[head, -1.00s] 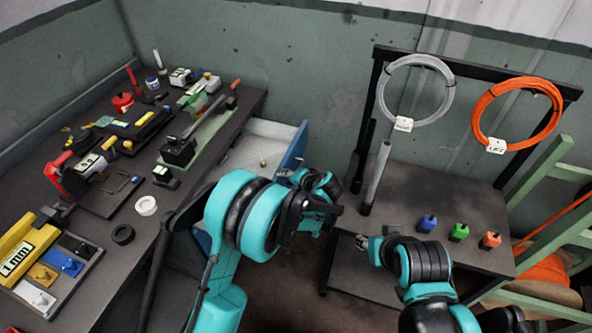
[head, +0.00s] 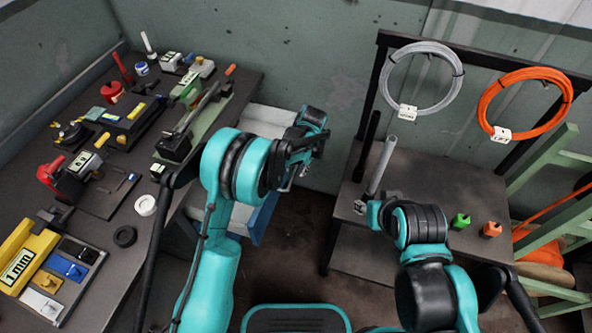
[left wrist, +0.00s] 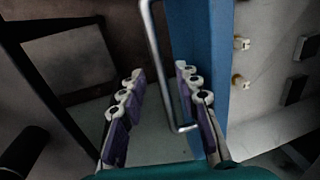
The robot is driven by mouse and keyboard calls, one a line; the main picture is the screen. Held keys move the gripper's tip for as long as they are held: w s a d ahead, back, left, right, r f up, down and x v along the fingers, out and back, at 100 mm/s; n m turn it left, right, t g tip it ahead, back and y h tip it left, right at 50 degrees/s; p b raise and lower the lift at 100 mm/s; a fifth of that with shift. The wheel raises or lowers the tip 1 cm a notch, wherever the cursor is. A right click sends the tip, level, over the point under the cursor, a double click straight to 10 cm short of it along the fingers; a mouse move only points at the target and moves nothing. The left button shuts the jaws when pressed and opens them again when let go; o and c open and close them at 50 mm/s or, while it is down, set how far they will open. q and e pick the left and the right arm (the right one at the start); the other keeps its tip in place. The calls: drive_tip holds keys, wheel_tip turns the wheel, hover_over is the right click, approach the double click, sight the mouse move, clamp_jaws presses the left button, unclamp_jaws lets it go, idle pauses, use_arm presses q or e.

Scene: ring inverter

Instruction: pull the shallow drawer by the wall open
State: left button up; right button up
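The drawer's blue front (head: 264,218) stands out from under the workbench, its pale inside (head: 262,118) showing along the bench's right edge; the drawer is partly open. In the left wrist view, the blue front (left wrist: 202,45) runs down the middle, with a silver bar handle (left wrist: 161,62) beside it. My left gripper (left wrist: 162,88) has its fingers apart, with the handle between them; I see no clear grip on the bar. In the head view my left gripper (head: 287,180) is at the drawer front, partly hidden by its own wrist. My right gripper (head: 365,212) is by the small table; its fingers are unclear.
The workbench (head: 205,205) carries tools and coloured parts. Small brass-coloured pieces (left wrist: 238,81) lie in the drawer. Floor (head: 295,225) shows between bench and table.

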use_arm(q)
drive_tip(key=shift+a+f, duration=0.1)
drive_tip(key=shift+f, duration=0.35)
clamp_jaws()
drive_tip(key=s+d, duration=0.3)
drive_tip(key=d, duration=0.6)
drive_tip(key=shift+d, duration=0.1)
unclamp_jaws()
